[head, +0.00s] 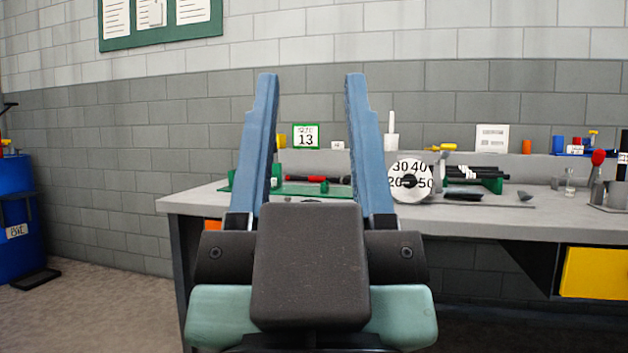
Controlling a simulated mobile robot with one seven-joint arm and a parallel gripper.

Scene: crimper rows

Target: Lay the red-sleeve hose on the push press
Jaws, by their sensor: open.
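My gripper (311,76) stands upright in the foreground, its two blue fingers wide apart with nothing between them but the view of the bench behind. A dark hose with red sleeves (312,179) lies level on or just above a green mat or tray (305,189) on the bench, seen between the fingers. Its left end is partly hidden by the left finger. A white dial numbered 20 to 50 (410,181) stands right of the right finger. I cannot tell whether it belongs to the push press.
The grey bench (470,220) runs across the view. Black rods (478,173) lie right of the dial on a green holder. A green-framed sign 13 (306,136) stands behind. A blue barrel (14,215) stands at left.

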